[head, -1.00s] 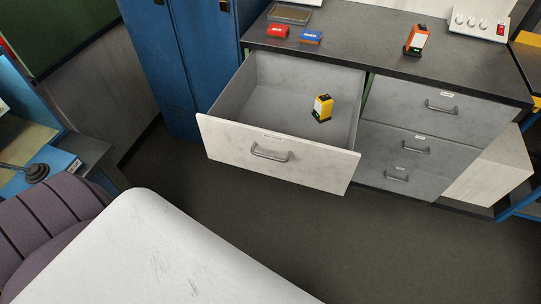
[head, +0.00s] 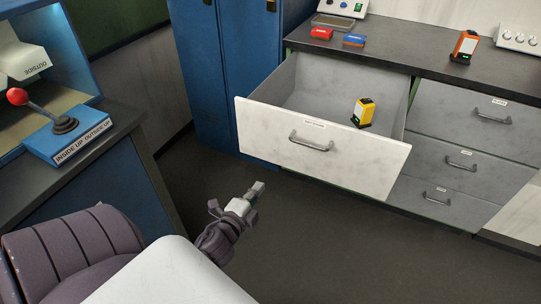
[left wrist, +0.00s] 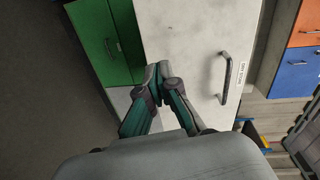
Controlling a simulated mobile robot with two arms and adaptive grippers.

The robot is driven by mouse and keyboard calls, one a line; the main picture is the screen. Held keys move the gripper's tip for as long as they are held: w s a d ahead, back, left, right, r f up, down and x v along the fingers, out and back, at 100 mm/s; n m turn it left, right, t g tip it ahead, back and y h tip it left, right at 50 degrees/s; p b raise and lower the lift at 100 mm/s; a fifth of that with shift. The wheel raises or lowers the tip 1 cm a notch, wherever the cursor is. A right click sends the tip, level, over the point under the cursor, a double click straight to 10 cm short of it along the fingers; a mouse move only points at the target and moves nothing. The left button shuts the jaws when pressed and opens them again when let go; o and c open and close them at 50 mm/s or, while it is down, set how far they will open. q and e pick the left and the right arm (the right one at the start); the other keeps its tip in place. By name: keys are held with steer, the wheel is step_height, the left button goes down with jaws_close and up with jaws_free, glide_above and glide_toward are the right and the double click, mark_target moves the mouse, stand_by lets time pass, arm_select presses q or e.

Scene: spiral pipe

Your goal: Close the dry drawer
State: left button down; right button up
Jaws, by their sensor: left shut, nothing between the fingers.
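The open drawer (head: 290,140) sticks out from the grey cabinet in the head view, with a pale front and a bar handle (head: 311,141). A small label sits above the handle, too small to read. A yellow and black device (head: 364,112) stands inside the drawer. My left gripper (head: 256,190) is shut and empty, below and in front of the drawer's left part, apart from it. In the left wrist view the shut fingers (left wrist: 158,72) show before the pale drawer front (left wrist: 185,40), with the handle (left wrist: 224,78) to their right. My right gripper is out of view.
Closed drawers (head: 462,160) stand to the right of the open one. The dark countertop (head: 400,55) holds red and blue items and an orange device (head: 464,46). A blue locker (head: 215,80) stands left of the cabinet. A joystick box (head: 68,135) sits at left. Floor before the drawer is clear.

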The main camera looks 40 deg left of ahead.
arm_select(q)
step_height(320, 180, up, 4)
steer(key=m+t, duration=0.1)
glide_toward(279, 142)
steer(key=shift+m, duration=0.3)
steer(key=x, duration=0.6)
steer(key=shift+w+f, duration=0.1)
steer(key=shift+w, duration=0.3)
steer(key=shift+w+a, duration=0.1)
steer(key=shift+w, duration=0.25)
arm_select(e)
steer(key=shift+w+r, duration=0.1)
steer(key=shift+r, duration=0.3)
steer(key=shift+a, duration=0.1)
